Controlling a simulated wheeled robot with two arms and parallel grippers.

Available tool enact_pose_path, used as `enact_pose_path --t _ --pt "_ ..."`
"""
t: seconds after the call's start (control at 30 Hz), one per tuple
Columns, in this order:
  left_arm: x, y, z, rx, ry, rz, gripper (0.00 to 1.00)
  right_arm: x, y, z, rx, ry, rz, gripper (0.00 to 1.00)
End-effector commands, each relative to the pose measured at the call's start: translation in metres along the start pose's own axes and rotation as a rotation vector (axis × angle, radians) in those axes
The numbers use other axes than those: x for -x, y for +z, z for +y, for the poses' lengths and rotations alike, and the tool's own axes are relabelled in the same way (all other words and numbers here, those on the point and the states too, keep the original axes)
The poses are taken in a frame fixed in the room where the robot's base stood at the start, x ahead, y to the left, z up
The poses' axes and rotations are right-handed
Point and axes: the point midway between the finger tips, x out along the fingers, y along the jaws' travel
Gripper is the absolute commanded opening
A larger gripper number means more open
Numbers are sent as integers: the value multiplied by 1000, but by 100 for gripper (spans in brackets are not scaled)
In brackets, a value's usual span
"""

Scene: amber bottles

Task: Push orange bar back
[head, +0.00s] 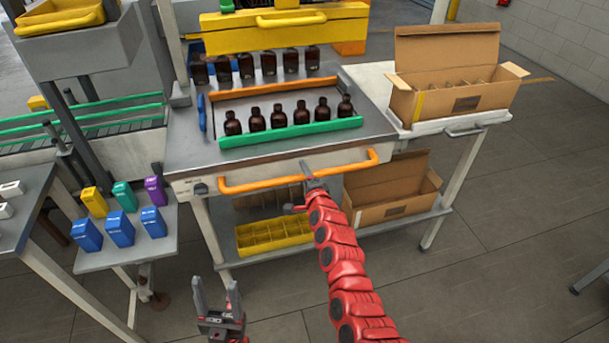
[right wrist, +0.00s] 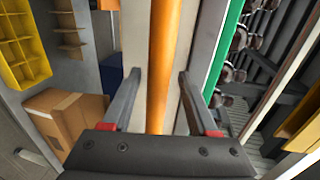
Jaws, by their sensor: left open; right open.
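The orange bar (head: 250,184) is a long rounded handle along the front of the workstation, below its grey top. It also shows in the right wrist view (right wrist: 162,50), running between the two fingers. My right gripper (head: 303,186) is at the bar, right of its middle in the head view. Its fingers are open, one on each side of the bar, with gaps visible in the right wrist view (right wrist: 160,78). My left gripper (head: 216,292) is open and empty, low in front of the workstation, apart from the bar.
Several amber bottles (head: 278,118) stand between an orange rail and a green rail (head: 290,132) on the top. More stand behind. A yellow crate (head: 272,238) and an open carton (head: 395,196) sit on the shelf below. A side table at left holds colored boxes (head: 120,229).

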Motion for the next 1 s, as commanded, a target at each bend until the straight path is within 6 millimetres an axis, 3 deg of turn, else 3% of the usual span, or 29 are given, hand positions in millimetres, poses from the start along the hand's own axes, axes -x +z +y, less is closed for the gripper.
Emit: enact_pose_path --t 0.37,1.0 --pt "6 1 0 0 0 0 59 20 2 2 -2 -2 -1 59" --pt "29 5 1 0 0 0 59 112 1 3 -2 0 0 59"
